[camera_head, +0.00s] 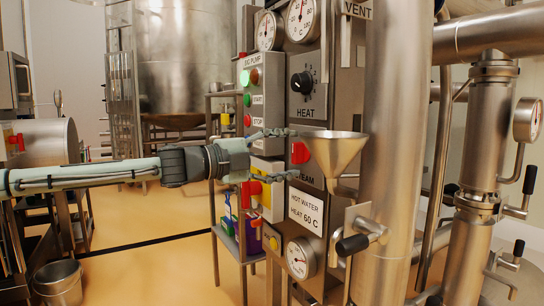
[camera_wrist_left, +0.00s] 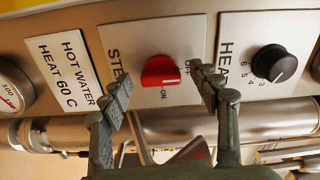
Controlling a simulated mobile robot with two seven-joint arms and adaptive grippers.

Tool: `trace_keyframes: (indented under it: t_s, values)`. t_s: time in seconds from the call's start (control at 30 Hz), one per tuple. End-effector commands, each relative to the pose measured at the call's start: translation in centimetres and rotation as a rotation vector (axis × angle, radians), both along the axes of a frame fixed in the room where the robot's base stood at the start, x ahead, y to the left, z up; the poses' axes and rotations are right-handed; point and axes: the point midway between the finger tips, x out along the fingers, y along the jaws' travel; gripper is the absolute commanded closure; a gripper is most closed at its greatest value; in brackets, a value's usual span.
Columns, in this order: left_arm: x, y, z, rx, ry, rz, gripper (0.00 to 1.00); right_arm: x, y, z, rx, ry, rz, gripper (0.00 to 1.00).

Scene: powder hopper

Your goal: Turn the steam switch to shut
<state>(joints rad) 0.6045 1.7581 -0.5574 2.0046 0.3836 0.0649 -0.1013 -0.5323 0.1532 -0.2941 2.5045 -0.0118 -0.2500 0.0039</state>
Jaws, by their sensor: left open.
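My right gripper is not in view.
The funnel (camera_head: 335,148) stands close to the fingers, beside a thick steel pipe (camera_head: 396,100). A black HEAT knob (camera_head: 302,83) sits above the switch, and a hot water label (camera_head: 305,211) below. A red emergency button (camera_head: 251,188) is near the wrist.

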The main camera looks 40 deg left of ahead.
Motion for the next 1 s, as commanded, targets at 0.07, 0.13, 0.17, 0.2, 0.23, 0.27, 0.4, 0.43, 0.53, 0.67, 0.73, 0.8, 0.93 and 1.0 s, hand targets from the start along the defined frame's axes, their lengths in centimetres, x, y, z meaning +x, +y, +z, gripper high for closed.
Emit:
trace_keyframes:
  t_s: [0.07, 0.13, 0.17, 0.2, 0.23, 0.27, 0.4, 0.43, 0.53, 0.67, 0.73, 0.8, 0.93, 1.0]
  values:
    - [-0.3, 0.1, 0.2, 0.002, -0.002, -0.001, 0.38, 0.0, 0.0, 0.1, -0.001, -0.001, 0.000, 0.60]
    - [-0.7, 0.2, 0.2, 0.004, -0.003, -0.001, 0.38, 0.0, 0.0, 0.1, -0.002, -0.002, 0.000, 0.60]
    - [-0.9, 0.3, 0.3, 0.004, -0.004, -0.002, 0.38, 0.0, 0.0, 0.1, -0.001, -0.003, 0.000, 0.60]
    - [-1.2, 0.4, 0.3, 0.005, -0.004, -0.001, 0.38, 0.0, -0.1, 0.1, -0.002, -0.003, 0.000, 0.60]
    - [-1.5, 0.6, 0.3, 0.005, -0.004, -0.001, 0.38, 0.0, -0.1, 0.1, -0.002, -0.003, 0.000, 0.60]
    - [-1.7, 0.7, 0.3, 0.005, -0.004, 0.000, 0.38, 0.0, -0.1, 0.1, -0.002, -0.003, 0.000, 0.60]
    - [-3.2, 1.4, 0.3, 0.001, -0.006, 0.003, 0.38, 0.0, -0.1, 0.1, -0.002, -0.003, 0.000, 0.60]
    - [-3.8, 1.6, 0.3, 0.004, -0.004, 0.003, 0.38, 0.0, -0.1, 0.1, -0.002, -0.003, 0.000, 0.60]
    - [-5.6, 2.4, 0.3, 0.000, -0.005, 0.005, 0.38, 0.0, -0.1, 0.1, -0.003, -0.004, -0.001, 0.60]
    - [-8.1, 3.5, 0.1, 0.000, -0.002, 0.005, 0.38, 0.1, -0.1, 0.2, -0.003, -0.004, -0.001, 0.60]
    - [-9.1, 3.9, 0.1, 0.000, 0.000, 0.004, 0.38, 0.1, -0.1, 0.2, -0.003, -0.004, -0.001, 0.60]
    - [-9.9, 4.2, 0.1, 0.000, -0.001, 0.002, 0.38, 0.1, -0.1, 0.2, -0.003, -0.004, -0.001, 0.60]
    - [-10.8, 4.5, 0.0, -0.001, -0.001, 0.000, 0.38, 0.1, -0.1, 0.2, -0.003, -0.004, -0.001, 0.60]
    - [-11.0, 4.5, 0.0, -0.002, 0.000, 0.000, 0.38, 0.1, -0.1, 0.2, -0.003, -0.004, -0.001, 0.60]
